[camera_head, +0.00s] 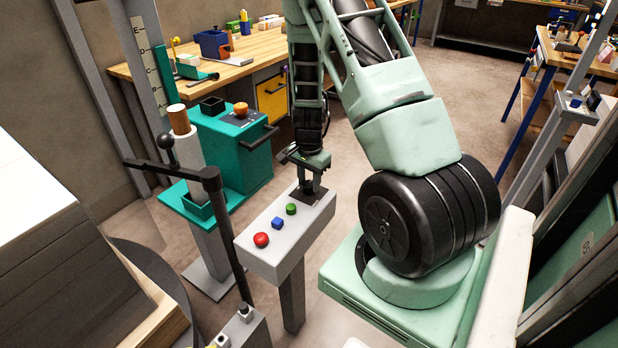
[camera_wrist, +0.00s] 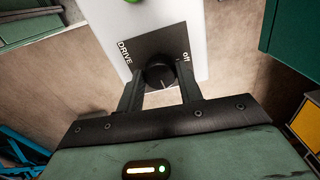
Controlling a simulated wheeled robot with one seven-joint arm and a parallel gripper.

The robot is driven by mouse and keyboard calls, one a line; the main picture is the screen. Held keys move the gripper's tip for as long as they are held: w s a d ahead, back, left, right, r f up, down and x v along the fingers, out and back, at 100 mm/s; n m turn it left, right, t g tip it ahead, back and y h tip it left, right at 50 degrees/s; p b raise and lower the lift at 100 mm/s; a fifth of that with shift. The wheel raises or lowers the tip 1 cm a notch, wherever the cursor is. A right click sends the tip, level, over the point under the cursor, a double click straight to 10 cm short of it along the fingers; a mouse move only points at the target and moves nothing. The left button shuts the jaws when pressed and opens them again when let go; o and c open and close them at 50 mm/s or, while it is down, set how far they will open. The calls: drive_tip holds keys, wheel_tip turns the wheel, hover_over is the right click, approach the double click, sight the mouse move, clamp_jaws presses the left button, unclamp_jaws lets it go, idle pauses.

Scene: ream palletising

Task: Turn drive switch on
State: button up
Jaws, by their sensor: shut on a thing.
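The drive switch (camera_wrist: 160,74) is a round black knob on a dark square plate marked "DRIVE" and "off" in the wrist view. My gripper (camera_wrist: 159,88) is shut on the knob, one finger on each side of it. A pale mark on the knob shows at its near side; its exact setting is hard to tell. In the head view my gripper (camera_head: 310,186) reaches down onto the far end of the grey control box (camera_head: 262,252), and the knob is mostly hidden there.
The box also carries a red button (camera_head: 261,239), a blue button (camera_head: 277,223) and a green button (camera_head: 291,208). A teal machine (camera_head: 240,155) stands behind. A black post (camera_head: 228,240) and a stack of sheets (camera_head: 50,250) stand at left.

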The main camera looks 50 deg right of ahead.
sight(309, 183)
drive_tip(key=shift+d+m, duration=0.1)
drive_tip(key=shift+m, duration=0.6)
drive_tip(key=o, duration=1)
wheel_tip(309, 183, up, 18)
drive_tip(key=p, duration=0.2)
drive_tip(key=shift+f, duration=0.25)
